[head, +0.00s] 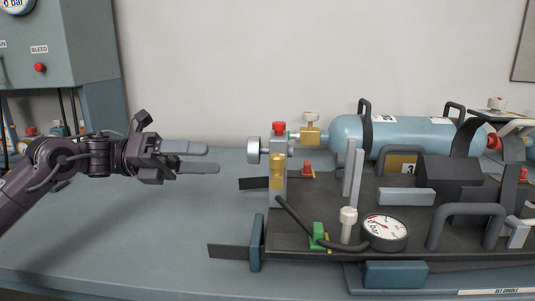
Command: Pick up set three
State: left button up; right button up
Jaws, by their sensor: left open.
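Set three (345,190) lies on the bench, a dark backplate carrying a light blue cylinder (400,135). A yellow plate marked 3 (403,164) sits below the cylinder. A round gauge (385,231) and a grey handle (465,212) are at the near side. My left gripper (212,158) is open and empty, left of the grey knob and apart from it, fingers pointing right. My right gripper is not in view.
The set rests at a cradle labelled SET CRADLE (493,291). Dark straps stick out left of the set. A grey-green cabinet marked BLEED (60,45) stands at the left. The bench (150,240) is clear at the front left.

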aim_at(455, 213)
jog(key=k, duration=0.85)
